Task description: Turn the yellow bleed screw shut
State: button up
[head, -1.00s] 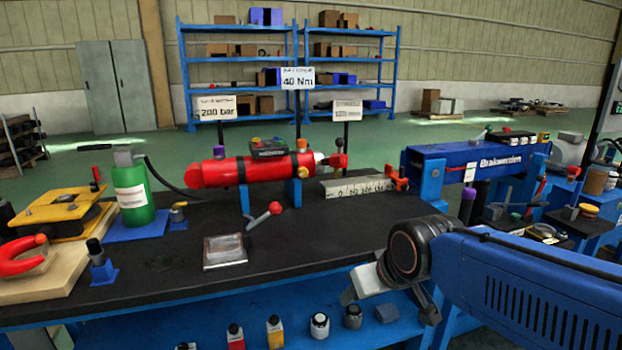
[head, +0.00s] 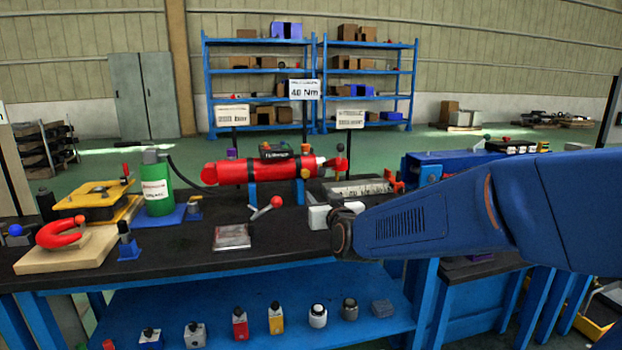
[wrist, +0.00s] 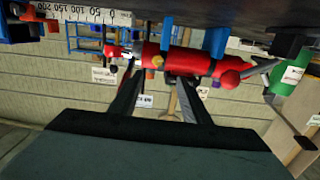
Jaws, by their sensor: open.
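A red cylinder (head: 265,171) lies level on blue supports on the black bench. A small yellow knob (head: 304,173), which looks like the bleed screw, sits on its near side towards the right end. In the wrist view, which is upside down, the yellow knob (wrist: 157,61) shows beyond and between my fingers. My gripper (wrist: 156,74) is open and empty, with its fingers apart and pointing towards the cylinder, short of it. In the head view my arm hides most of the gripper.
A white scale plate (head: 358,189) stands right of the cylinder.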

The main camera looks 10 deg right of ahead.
send_near(306, 173)
jog(key=shift+t, duration=0.3)
jog(key=w, duration=0.8)
jog(key=shift+w+a+f, duration=0.1)
jog(key=shift+w+f, duration=0.2)
jog(key=shift+w, duration=0.05)
jog(key=c, duration=1)
jog(key=shift+c, duration=0.2)
